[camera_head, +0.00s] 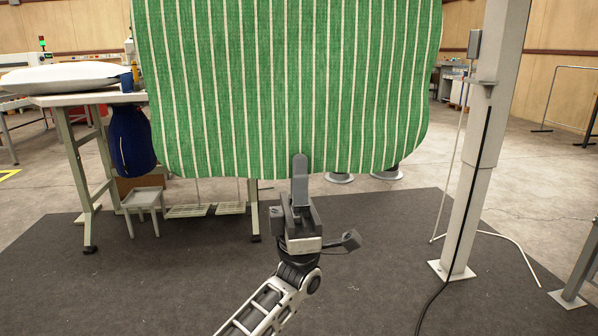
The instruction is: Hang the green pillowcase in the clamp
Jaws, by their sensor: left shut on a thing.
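The green pillowcase (290,85) with white stripes hangs spread out in the upper middle of the head view. Its top edge runs out of the picture, and its lower edge hangs free above the floor. My left gripper (300,168) points up at the middle of that lower edge and is shut on the cloth. One finger lies in front of the fabric; the other is hidden behind it. I cannot see the clamp. My right gripper is not in view.
A grey post (485,150) with a black cable stands at the right on a floor plate. A table (85,98) behind on the left carries a white pillow (62,77). A blue bag (131,140) and a small stool (143,200) are beside it. Dark mat (150,290) lies below.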

